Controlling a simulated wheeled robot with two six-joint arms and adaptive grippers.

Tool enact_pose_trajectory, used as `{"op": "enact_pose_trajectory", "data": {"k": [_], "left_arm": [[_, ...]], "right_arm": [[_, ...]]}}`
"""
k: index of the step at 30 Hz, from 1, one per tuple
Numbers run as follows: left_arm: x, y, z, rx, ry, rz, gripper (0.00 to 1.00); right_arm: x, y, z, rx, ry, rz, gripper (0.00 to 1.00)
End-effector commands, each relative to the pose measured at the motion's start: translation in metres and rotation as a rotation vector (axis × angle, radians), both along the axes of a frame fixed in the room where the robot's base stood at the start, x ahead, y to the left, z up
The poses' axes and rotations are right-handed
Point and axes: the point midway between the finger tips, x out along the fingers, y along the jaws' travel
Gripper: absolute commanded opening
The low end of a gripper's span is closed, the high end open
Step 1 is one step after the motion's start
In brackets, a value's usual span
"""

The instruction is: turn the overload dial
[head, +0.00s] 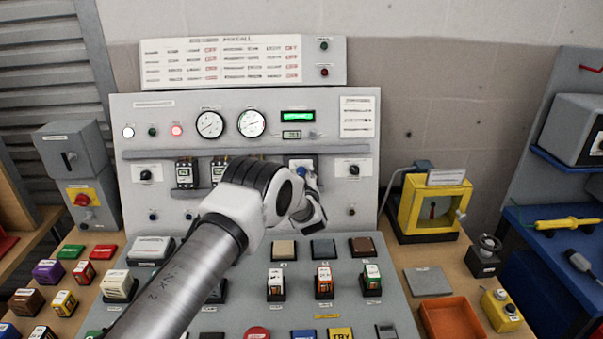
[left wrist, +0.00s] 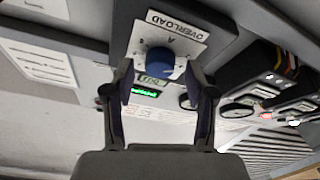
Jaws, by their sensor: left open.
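The overload dial (left wrist: 160,62) is a round blue knob on a white plate marked OVERLOAD (left wrist: 182,36). In the head view the dial (head: 301,170) is on the upright panel, partly covered by my left gripper (head: 310,183). In the left wrist view my left gripper (left wrist: 159,72) is open, with one finger on each side of the knob in the picture. I see no clear contact; whether the fingertips reach fully around the knob cannot be told. My right gripper is not in view.
Small black knobs (head: 353,169) and breakers (head: 187,174) sit beside the dial on the panel. Gauges (head: 251,123) and a green display (head: 298,117) are above. Below is a sloped console (head: 345,302) with several blocks. A yellow box (head: 434,209) stands right.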

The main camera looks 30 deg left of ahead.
Motion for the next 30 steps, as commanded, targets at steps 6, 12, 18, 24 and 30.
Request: {"op": "enact_pose_trajectory", "data": {"k": [6,12,18,24,30], "left_arm": [[0.001,0.001,0.0,0.001,0.001,0.0,0.56],[0.001,0.0,0.0,0.0,0.0,0.0,0.0],[0.001,0.0,0.0,0.003,0.001,-0.001,0.0],[0.001,0.001,-0.001,0.029,0.015,-0.013,0.0],[0.001,0.002,-0.001,0.105,0.059,-0.044,0.0]], "right_arm": [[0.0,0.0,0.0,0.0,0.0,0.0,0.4],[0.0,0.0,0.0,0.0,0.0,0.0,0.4],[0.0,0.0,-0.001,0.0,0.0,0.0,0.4],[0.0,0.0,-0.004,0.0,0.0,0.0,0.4],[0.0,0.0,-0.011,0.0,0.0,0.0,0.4]]}}
